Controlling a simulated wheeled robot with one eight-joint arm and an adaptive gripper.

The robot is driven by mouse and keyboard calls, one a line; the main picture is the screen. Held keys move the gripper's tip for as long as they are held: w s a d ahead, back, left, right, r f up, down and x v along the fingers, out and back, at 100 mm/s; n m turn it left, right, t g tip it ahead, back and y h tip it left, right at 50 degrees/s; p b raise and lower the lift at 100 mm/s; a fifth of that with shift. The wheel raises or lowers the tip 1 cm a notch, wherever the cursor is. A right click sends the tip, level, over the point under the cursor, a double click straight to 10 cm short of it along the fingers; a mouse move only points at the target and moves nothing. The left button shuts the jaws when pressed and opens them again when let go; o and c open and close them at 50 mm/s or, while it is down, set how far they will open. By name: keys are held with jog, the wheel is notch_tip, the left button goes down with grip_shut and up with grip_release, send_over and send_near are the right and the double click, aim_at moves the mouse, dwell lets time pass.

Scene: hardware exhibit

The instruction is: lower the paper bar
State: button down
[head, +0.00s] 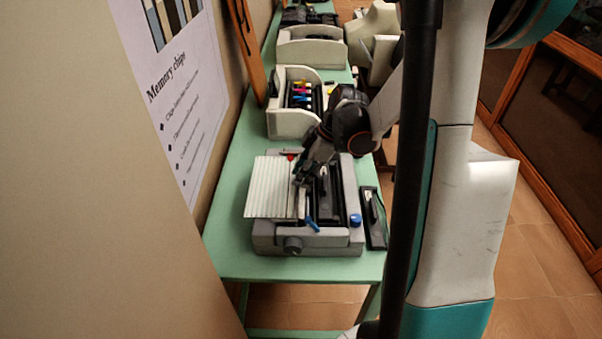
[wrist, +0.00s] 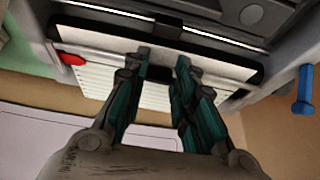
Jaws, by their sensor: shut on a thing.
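The grey machine (head: 325,238) sits on the green table, with a ribbed white sheet (head: 272,188) sloping from its left side. My gripper (head: 299,181) reaches down onto the machine beside the sheet's right edge. In the wrist view my gripper (wrist: 163,57) has its two teal-and-black fingers at the middle of the bar, shut on it with a small gap between the tips. The head view hides most of the bar behind my gripper.
A red knob (wrist: 71,59) and a blue lever (wrist: 303,90) stand at opposite ends of the machine. A black device (head: 373,218) lies to its right. The wall is close on the left.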

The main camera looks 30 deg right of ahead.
jog(key=shift+s+d+f, duration=0.15)
jog(key=shift+f, duration=0.05)
dwell(0.3)
jog(key=c, duration=1.3)
grip_release()
jog(key=shift+d, duration=0.15)
jog(key=shift+r, duration=0.1)
jog(key=shift+r, duration=0.1)
jog(key=v, duration=1.1)
jog(key=shift+s+r, duration=0.15)
jog(key=shift+r, duration=0.15)
